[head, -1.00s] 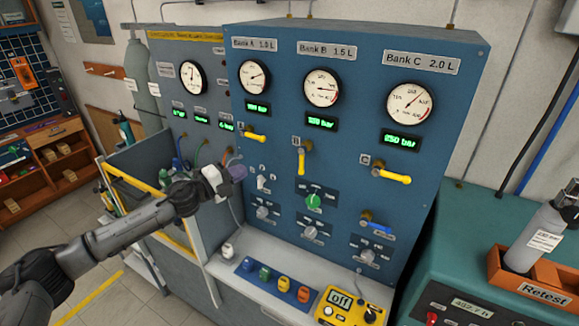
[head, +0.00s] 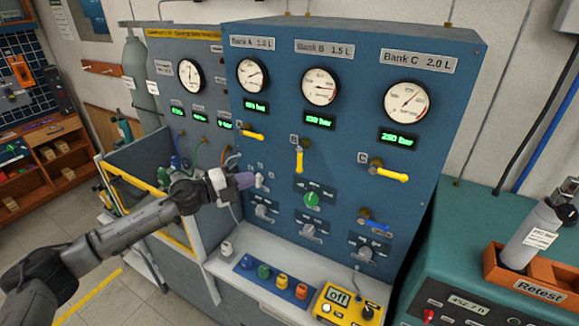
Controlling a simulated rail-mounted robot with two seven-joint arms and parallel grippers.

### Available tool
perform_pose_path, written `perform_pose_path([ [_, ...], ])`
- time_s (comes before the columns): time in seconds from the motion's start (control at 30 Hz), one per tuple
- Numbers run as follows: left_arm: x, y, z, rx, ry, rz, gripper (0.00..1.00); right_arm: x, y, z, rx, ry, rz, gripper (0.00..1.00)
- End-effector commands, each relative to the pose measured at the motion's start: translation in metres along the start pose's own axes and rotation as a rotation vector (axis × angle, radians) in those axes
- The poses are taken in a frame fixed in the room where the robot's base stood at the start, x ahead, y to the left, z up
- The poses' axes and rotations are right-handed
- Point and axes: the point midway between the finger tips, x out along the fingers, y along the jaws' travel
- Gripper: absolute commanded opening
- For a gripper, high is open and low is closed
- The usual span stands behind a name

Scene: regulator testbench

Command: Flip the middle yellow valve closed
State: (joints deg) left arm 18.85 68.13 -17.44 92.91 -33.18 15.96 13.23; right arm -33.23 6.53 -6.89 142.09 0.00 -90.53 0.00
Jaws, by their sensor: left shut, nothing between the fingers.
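The middle yellow valve (head: 299,160), under the Bank B gauge (head: 319,86), has its handle pointing straight down. The left yellow valve (head: 253,134) under Bank A and the right yellow valve (head: 389,173) under Bank C have handles lying roughly sideways to the right. My left gripper (head: 250,180) is in front of the blue panel, left of and a little below the middle valve and apart from it. Its fingers are shut and empty, pointing right. My right gripper is not in view.
Below the valves are a green knob (head: 311,199), grey knobs and a blue-handled valve (head: 374,225). A white ledge holds a blue strip of coloured connectors (head: 272,277) and a yellow meter (head: 346,303). An orange "Retest" crate (head: 531,284) stands at right.

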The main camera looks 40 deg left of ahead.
Motion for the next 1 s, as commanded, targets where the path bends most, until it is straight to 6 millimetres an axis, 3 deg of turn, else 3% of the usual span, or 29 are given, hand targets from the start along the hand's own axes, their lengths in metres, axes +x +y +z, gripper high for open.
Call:
perform_pose_path([
  [0.6,0.101,-0.004,-0.001,-0.002,0.002,-0.003,0.0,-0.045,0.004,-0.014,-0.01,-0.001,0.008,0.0],
  [1.0,0.131,-0.001,-0.001,0.001,0.002,0.0,0.0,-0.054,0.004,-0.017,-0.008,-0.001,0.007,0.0],
])
